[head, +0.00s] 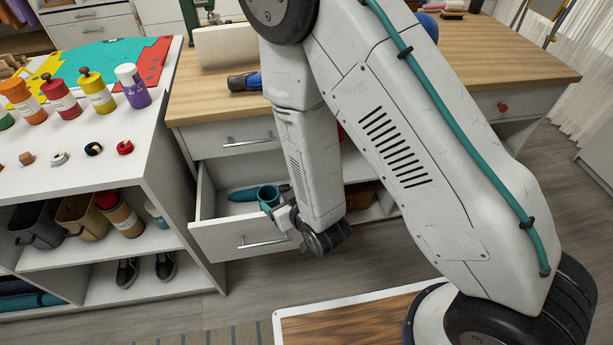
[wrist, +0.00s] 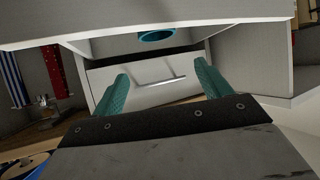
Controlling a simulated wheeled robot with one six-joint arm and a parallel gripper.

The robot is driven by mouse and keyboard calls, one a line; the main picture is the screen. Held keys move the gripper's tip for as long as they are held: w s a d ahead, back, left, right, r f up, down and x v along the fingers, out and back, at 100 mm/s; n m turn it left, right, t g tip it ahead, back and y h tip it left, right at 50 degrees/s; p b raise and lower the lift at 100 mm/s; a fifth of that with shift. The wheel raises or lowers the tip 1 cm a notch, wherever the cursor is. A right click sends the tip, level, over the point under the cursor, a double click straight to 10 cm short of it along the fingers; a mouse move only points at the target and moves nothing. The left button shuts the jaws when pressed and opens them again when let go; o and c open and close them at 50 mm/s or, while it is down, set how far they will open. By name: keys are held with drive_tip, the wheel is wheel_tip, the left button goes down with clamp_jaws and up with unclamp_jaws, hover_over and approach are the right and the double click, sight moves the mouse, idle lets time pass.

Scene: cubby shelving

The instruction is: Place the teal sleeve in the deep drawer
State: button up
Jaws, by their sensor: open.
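The teal sleeve (head: 268,193) shows its round open mouth at the open deep drawer (head: 215,238) under the desk. In the wrist view the sleeve's ring (wrist: 157,35) appears within the drawer's opening, partly cut off by the drawer's pale front edge. Whether the sleeve rests on the drawer floor I cannot tell. My gripper (wrist: 162,70) is open, its two teal fingers wide apart with nothing between their tips. The sleeve lies beyond the fingertips and looks apart from them.
A closed upper drawer (head: 250,140) with a metal handle sits above the open one. The white shelf unit (head: 160,160) at left holds bottles, rolls, bins and shoes. A blue and black tool (head: 244,81) lies on the wooden desktop (head: 195,100).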

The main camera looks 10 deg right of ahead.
drive_tip(key=w+d+r+m+g+h, duration=0.1)
drive_tip(key=d+r+g+h, duration=0.1)
drive_tip(key=d+r, duration=0.6)
drive_tip(key=w+d+r+m+g+h, duration=0.1)
drive_tip(key=d+r+m+g, duration=0.15)
drive_tip(key=r, duration=0.85)
drive_tip(key=s+d+r+g, duration=0.1)
drive_tip(key=s+d+r, duration=0.3)
drive_tip(key=s, duration=0.4)
drive_tip(key=s+d+r+m+g+h, duration=0.1)
drive_tip(key=s+d+r+g, duration=0.1)
drive_tip(key=s+d+r, duration=0.3)
drive_tip(key=s+d+r+g+h, duration=0.1)
drive_tip(key=s+d+r+g, duration=0.1)
drive_tip(key=s+d+r, duration=0.2)
drive_tip(key=s+r, duration=0.3)
drive_tip(key=s, duration=0.3)
drive_tip(key=shift+s+d, duration=0.35)
drive_tip(key=shift+m, duration=0.25)
